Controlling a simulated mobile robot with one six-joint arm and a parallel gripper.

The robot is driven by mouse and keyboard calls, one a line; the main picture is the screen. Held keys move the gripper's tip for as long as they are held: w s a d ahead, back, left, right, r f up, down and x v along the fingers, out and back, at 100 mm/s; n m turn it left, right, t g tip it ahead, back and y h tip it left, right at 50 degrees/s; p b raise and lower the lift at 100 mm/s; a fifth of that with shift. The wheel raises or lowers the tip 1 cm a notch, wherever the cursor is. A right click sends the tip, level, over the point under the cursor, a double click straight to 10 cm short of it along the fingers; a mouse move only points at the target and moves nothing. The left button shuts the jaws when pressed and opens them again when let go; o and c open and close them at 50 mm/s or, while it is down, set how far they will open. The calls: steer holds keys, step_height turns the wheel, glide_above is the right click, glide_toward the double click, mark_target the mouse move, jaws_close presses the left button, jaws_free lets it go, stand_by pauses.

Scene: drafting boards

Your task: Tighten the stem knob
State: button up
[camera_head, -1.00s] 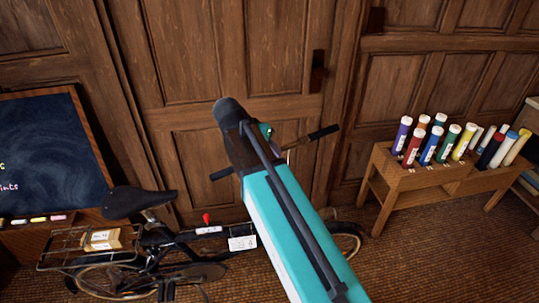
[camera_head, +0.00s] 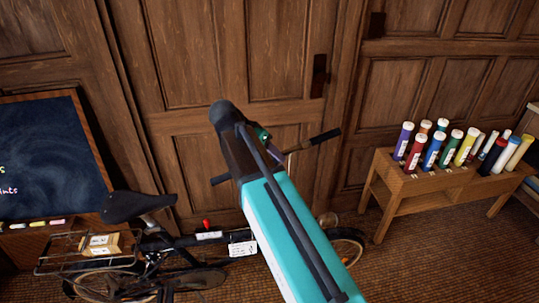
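A black bicycle stands side-on in front of the wooden door, with its saddle (camera_head: 138,205) at left and its handlebar grip (camera_head: 325,135) showing right of my arm. My teal and dark arm (camera_head: 290,240) crosses the middle of the view and covers the bicycle's stem area. I cannot see the stem knob there. A small red knob-like part (camera_head: 206,223) shows on the frame tube. My gripper is not visible; the arm's dark upper end hides what lies beyond it. A small green part (camera_head: 262,133) peeks out beside that end.
A wooden rack (camera_head: 420,187) with several coloured tubes stands at right. A chalkboard (camera_head: 45,155) with chalk on its ledge is at left. A small box (camera_head: 100,243) sits on the bicycle's rear rack (camera_head: 50,262). Brown floor (camera_head: 430,260) is open at lower right.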

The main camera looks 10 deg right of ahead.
steer(key=shift+a+r, duration=0.1)
stand_by(0.3)
steer(key=b+v, duration=0.2)
steer(key=v, duration=1.1)
steer(key=shift+a+r, duration=0.2)
steer(key=shift+s, duration=0.1)
steer(key=s+d+f+n+g+y, duration=0.1)
steer(key=s+d+f+n, duration=0.15)
steer(key=f, duration=1.05)
steer(key=s+d+f+n+g, duration=0.1)
steer(key=s+d+f+g, duration=0.15)
steer(key=f, duration=1.05)
steer(key=s+d+f+n+g+y, duration=0.1)
steer(key=s+d+f+n, duration=0.15)
steer(key=f, duration=1.15)
steer(key=s+d+f+n+g+y, duration=0.1)
steer(key=s+f+g+y, duration=0.1)
steer(key=s+f, duration=1)
steer(key=s+d+f+n+g+y, duration=0.1)
steer(key=s+d+f+g+y, duration=0.1)
steer(key=s+f, duration=1.1)
steer(key=s, duration=0.5)
steer(key=shift+s+d+n+y, duration=0.25)
steer(key=shift+s+n+y, duration=0.05)
steer(key=shift+s, duration=0.05)
